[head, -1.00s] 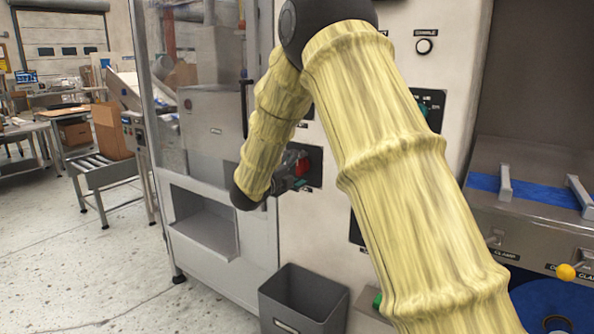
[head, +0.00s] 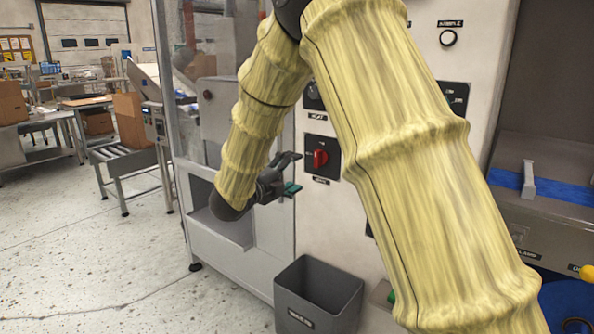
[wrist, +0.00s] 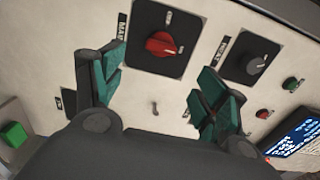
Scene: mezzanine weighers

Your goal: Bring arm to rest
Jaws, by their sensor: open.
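My gripper (head: 287,174) is at the end of my yellow-sleeved arm, just left of the red rotary switch (head: 320,158) on the pale machine panel (head: 318,225). In the wrist view my gripper (wrist: 158,95) shows its two green-padded fingers spread wide with nothing between them. The red switch (wrist: 162,45) lies beyond the fingertips in that view, apart from them. A grey knob (wrist: 255,65) sits on a black plate to its right. My forearm hides part of the panel in the head view.
A grey waste bin (head: 318,295) stands on the floor below the panel. A glass-sided cabinet (head: 215,120) with a metal chute is at left. A roller conveyor (head: 125,152) and cardboard box (head: 130,119) stand farther left. Speckled floor at lower left is clear.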

